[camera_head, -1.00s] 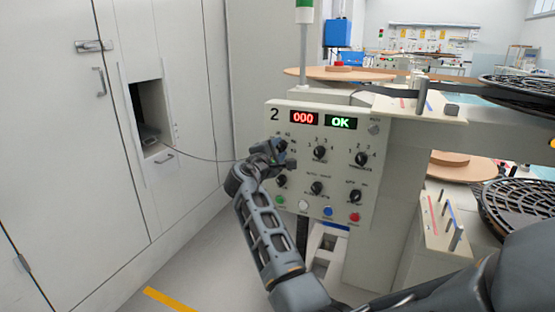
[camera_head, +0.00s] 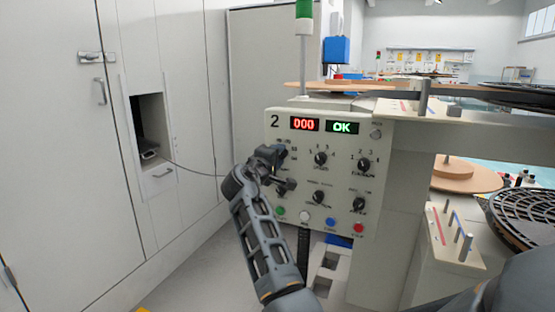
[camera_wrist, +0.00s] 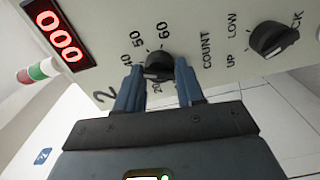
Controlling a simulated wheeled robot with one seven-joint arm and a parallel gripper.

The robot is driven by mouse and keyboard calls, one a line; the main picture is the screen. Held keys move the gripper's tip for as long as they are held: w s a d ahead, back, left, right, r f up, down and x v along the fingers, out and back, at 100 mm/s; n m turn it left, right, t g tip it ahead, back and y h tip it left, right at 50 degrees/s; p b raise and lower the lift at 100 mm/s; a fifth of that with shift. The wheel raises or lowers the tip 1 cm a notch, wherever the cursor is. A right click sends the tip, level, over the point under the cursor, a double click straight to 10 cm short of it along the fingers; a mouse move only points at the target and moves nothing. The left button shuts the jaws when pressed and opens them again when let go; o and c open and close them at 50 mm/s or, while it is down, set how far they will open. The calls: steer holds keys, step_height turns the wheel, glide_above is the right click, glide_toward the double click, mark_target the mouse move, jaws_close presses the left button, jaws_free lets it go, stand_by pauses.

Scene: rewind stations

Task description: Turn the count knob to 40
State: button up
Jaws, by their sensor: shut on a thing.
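The black count knob (camera_wrist: 158,64) sits on the pale panel, between the two blue fingers of my gripper (camera_wrist: 159,80) in the wrist view. The fingers are shut on the knob. The printed 40, 50 and 60 arc around the knob's far side; the word COUNT is to its right. A light mark shows on the knob's near part, but I cannot tell exactly which number it points at. In the head view my gripper (camera_head: 277,164) is at the upper left of the control panel (camera_head: 342,185) and hides most of the count knob.
The red display (camera_head: 305,124) reads 000 and the green one (camera_head: 342,128) reads OK. Several other black knobs, such as the upper middle one (camera_head: 320,159), and a row of coloured buttons are close by. Cabinet doors (camera_head: 60,180) stand at the left.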

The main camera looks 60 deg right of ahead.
steer(key=shift+s+f, duration=0.1)
steer(key=o, duration=1)
steer(key=shift+a, duration=0.1)
steer(key=a, duration=0.7)
steer(key=shift+s+a, duration=0.25)
